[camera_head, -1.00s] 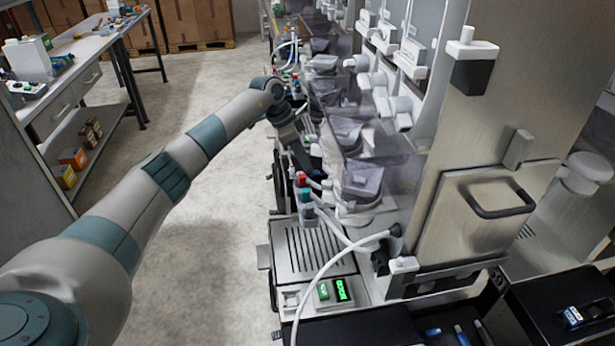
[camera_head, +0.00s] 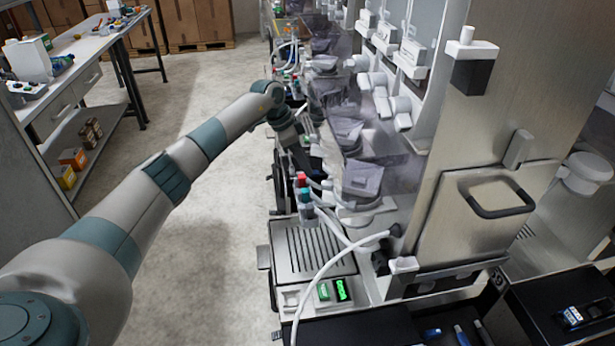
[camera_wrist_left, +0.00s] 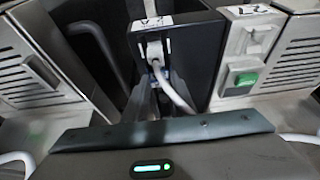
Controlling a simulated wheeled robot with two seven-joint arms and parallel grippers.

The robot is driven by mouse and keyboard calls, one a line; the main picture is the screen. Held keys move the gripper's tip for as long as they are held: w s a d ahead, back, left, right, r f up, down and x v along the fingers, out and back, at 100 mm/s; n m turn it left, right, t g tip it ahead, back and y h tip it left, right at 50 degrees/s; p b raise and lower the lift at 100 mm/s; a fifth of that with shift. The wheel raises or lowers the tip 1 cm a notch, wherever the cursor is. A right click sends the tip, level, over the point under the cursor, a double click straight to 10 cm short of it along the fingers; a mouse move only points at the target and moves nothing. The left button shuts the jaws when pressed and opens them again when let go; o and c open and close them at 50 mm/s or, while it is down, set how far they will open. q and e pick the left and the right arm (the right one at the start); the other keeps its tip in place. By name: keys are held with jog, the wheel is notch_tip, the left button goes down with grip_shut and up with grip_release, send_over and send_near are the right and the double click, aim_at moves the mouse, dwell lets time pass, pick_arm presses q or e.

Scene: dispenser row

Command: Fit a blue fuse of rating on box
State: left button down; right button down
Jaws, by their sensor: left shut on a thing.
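My left gripper (camera_head: 303,160) is partly hidden among the machines in the head view, far along the row. I cannot tell whether piece and box touch. Small blue cylinders (camera_head: 461,334), perhaps fuses, lie in a black tray at the bottom of the head view. My right gripper is not seen.
Clear plastic guards (camera_head: 372,140) and white hoses (camera_head: 325,265) crowd the machine row. A green-lit switch (camera_wrist_left: 243,78) is right of the dark box. The floor (camera_head: 210,240) left of the row is clear.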

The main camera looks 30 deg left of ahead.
pick_arm(q)
jog(key=shift+f, duration=0.1)
dwell(0.8)
jog(key=shift+s, duration=0.1)
jog(key=c, duration=1.4)
grip_release()
jog(key=shift+o, duration=1)
jog(key=shift+p, duration=0.3)
jog(key=shift+r+p, duration=0.45)
jog(key=shift+r, duration=0.1)
notch_tip(320, 180, up, 6)
jog(key=p, duration=0.5)
